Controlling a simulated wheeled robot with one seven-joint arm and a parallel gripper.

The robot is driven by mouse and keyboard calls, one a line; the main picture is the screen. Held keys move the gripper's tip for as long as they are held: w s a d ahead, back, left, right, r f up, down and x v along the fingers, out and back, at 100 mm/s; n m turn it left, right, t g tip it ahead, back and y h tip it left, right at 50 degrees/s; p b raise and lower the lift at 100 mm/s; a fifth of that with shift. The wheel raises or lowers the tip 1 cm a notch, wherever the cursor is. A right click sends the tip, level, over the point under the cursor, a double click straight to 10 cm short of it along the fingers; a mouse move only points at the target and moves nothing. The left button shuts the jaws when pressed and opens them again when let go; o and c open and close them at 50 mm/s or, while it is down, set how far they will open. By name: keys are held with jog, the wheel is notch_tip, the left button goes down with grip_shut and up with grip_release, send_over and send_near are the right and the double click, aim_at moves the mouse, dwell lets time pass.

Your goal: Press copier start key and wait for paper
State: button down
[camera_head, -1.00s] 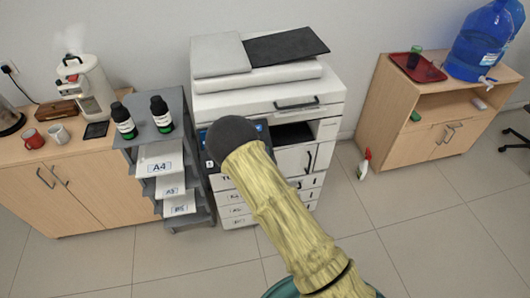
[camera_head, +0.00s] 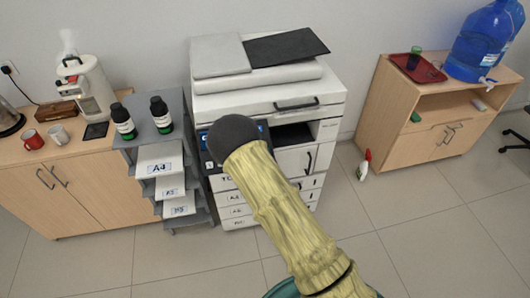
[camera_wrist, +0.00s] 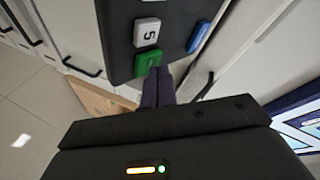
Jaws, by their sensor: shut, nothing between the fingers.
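The copier (camera_head: 262,103) is a white machine against the wall, with a dark output slot (camera_head: 291,135) in which no paper shows. Its dark control panel (camera_wrist: 122,35) fills the top of the wrist view. In the head view my arm hides the gripper and part of the panel.
A grey stepped rack (camera_head: 178,102) with paper trays and two dark bottles stands left of the copier. A wooden cabinet (camera_head: 440,92) with a red tray and water bottle stands right. A spray bottle (camera_head: 364,165) is on the floor between them.

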jog(key=shift+s+d+r, duration=0.1)
jog(key=shift+s+r, duration=0.2)
jog(key=shift+r, duration=0.2)
jog(key=shift+s+d+r+p, duration=0.1)
jog(key=shift+s+r+p, duration=0.35)
jog(key=shift+r, duration=0.25)
jog(key=shift+s+d+r+p, duration=0.15)
jog(key=shift+s+r+p, duration=0.2)
jog(key=shift+r, duration=0.35)
jog(key=shift+s+d+r+p, duration=0.1)
jog(key=shift+s+r+p, duration=0.25)
jog(key=shift+s+r, duration=0.25)
jog(key=shift+w+r, duration=0.15)
jog(key=s+d+r+n+g, duration=0.5)
jog(key=s+d+r+g, duration=0.2)
jog(key=d, duration=0.3)
jog(key=s+d+r+n+g, duration=0.2)
jog(key=s+d+r+n, duration=0.1)
jog(key=s, duration=0.6)
jog(key=s+d+r+n+g, duration=0.3)
jog(key=s+d+r+n, duration=0.1)
jog(key=s, duration=0.5)
jog(key=shift+d+g+y, duration=0.3)
jog(key=shift+d, duration=0.1)
